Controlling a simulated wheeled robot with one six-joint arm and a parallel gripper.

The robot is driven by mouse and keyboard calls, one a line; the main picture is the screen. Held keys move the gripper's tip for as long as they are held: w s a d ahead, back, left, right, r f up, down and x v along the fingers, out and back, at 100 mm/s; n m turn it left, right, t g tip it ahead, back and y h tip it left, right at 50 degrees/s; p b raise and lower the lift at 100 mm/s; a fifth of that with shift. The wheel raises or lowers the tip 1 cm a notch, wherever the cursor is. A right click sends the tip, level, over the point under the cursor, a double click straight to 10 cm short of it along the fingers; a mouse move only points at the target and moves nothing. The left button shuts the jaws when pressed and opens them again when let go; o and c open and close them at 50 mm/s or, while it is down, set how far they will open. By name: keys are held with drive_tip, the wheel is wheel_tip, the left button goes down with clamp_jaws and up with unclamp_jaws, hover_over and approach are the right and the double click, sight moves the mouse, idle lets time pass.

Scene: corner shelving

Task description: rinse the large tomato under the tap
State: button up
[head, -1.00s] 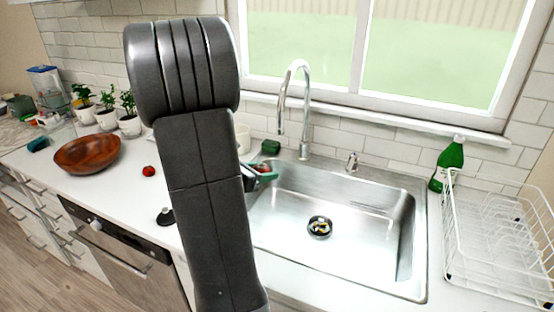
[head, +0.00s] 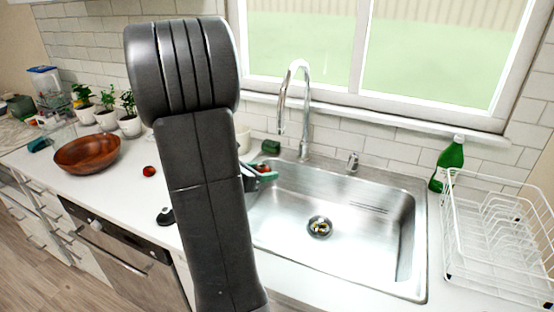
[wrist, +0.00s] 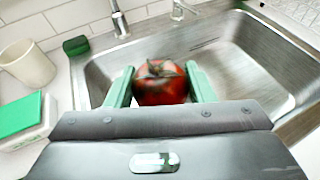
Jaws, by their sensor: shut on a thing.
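The large tomato (wrist: 160,83) is red with a dark green stem. My gripper (wrist: 161,88) is shut on it, with a green finger on each side, in the wrist view. It holds the tomato over the near left part of the steel sink (wrist: 97,75). In the head view my arm hides most of the gripper (head: 262,172); only a little red shows at its fingers. The tap (head: 297,95) arches over the back of the sink, and its lower part shows in the wrist view (wrist: 118,18). No water is visible coming from it.
A smaller red tomato (head: 149,171) and a wooden bowl (head: 87,153) sit on the left counter. A white cup (wrist: 27,65) and green sponge (wrist: 76,45) stand left of the sink. A green bottle (head: 449,164) and white dish rack (head: 490,240) are right.

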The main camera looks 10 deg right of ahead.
drive_tip(key=s+a+r+p, duration=0.3)
drive_tip(key=r, duration=0.1)
drive_tip(key=shift+s+a, duration=0.15)
drive_tip(key=shift+s, duration=0.25)
idle(0.6)
